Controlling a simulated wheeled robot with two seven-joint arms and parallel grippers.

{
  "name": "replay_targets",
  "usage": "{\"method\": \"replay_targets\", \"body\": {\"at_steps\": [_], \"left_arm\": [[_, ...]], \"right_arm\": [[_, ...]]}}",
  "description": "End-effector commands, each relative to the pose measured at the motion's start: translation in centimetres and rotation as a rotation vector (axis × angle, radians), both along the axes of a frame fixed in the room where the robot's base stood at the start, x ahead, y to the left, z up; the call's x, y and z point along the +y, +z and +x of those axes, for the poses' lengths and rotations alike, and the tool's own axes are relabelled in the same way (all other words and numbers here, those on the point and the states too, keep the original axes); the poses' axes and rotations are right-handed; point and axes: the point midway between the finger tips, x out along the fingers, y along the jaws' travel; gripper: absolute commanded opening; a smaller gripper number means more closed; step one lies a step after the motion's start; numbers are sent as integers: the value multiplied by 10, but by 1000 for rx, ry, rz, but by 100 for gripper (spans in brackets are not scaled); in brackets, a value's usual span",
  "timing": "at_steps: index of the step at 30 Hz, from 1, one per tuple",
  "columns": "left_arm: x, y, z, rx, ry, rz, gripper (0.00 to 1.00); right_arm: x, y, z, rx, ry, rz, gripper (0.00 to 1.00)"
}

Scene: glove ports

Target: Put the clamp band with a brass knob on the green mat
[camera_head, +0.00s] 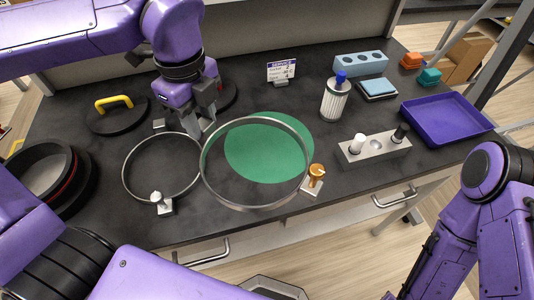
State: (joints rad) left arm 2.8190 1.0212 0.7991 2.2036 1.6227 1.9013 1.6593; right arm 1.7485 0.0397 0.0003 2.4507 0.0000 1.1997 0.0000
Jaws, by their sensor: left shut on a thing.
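The clamp band with a brass knob (314,176) is a large thin metal ring, with the knob on its lower right rim. My left gripper (200,128) is shut on the band's upper left rim. The band looks raised above the table, and its ring overlaps much of the green mat (265,150) in the picture. The mat is a flat round disc on the dark table, visible through the ring. My right arm shows at the lower right, but its gripper is out of view.
A second band with a silver knob (157,198) lies left of the mat. A grey block with cylinders (375,150), a white filter (335,100) and a purple tray (445,118) stand right. A black lid with yellow handle (115,118) and a round port (50,175) are left.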

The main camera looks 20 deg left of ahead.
Motion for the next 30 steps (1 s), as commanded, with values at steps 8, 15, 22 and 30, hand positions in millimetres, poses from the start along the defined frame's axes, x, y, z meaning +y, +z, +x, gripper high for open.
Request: {"method": "replay_targets", "body": {"at_steps": [8, 15, 22, 30], "left_arm": [[-44, 22, 0, 2, 44, -4, 0], [-13, -4, 58, 6, 54, -3, 0], [9, -51, 101, 4, 51, -2, 0], [18, -87, 119, 4, 49, -2, 0]], "right_arm": [[0, -8, 1, -2, 0, 0, 43], [0, 18, 1, -2, 0, 0, 43], [0, 32, 1, -3, 0, -1, 43], [0, 39, 1, -2, 0, 0, 43]]}}
